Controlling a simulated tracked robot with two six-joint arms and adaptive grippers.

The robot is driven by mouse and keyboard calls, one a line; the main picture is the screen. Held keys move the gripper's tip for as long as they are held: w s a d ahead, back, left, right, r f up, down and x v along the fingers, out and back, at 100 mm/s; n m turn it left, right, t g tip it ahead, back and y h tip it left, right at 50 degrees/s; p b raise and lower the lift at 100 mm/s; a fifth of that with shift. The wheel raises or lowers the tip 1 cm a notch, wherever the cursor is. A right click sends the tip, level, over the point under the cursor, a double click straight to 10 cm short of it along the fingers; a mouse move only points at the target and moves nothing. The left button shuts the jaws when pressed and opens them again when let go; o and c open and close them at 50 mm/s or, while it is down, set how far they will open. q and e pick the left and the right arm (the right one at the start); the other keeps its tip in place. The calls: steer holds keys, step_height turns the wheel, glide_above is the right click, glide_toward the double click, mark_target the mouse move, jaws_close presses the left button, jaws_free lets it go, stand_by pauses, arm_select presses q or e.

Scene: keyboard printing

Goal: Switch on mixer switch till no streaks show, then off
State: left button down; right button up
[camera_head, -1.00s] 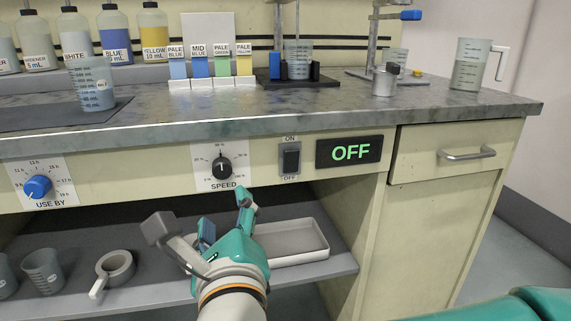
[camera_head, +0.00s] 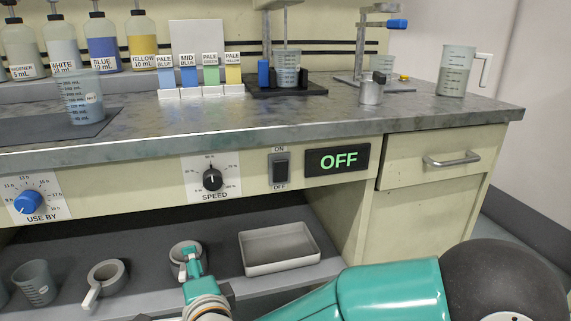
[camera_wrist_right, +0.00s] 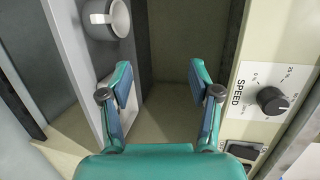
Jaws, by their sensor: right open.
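The mixer switch (camera_head: 281,168) is a dark rocker between ON and OFF labels on the cream front panel; its lower part also shows in the right wrist view (camera_wrist_right: 243,150). The display (camera_head: 338,160) beside it reads OFF in green. A beaker (camera_head: 287,77) with grey-blue contents stands on the mixer's black base (camera_head: 262,90); streaks are too small to make out. My right gripper (camera_head: 190,262) is below the panel, in front of the lower shelf and left of the switch. In the right wrist view it is open and empty (camera_wrist_right: 161,78). My left gripper is out of view.
The speed knob (camera_head: 212,179) is left of the switch, and the blue use-by knob (camera_head: 27,202) is further left. The lower shelf holds a tray (camera_head: 279,265), grey mugs and a cup (camera_head: 37,283). My teal arm link fills the lower right.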

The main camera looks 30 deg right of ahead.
steer(key=s+d+f+n+g+y+p, duration=0.1)
steer(key=s+f+n+g, duration=0.2)
steer(key=f, duration=0.6)
steer(key=s+d+f+n+g+y+p, duration=0.1)
steer(key=s+f+n+g, duration=0.3)
steer(key=f, duration=0.6)
steer(key=d+f+n+g+y+p, duration=0.1)
steer(key=f+n+g, duration=0.1)
steer(key=f+n, duration=0.5)
arm_select(q)
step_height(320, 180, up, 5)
steer(key=shift+p, duration=0.5)
arm_select(e)
steer(key=s+f+n+g+y, duration=0.1)
steer(key=s+f+g, duration=0.2)
steer(key=s+f, duration=0.2)
steer(key=s+f+n+g+y, duration=0.1)
steer(key=s+f+n+g, duration=0.1)
steer(key=s+f, duration=0.4)
steer(key=s+g, duration=0.1)
steer(key=s, duration=0.4)
steer(key=shift+f, duration=0.3)
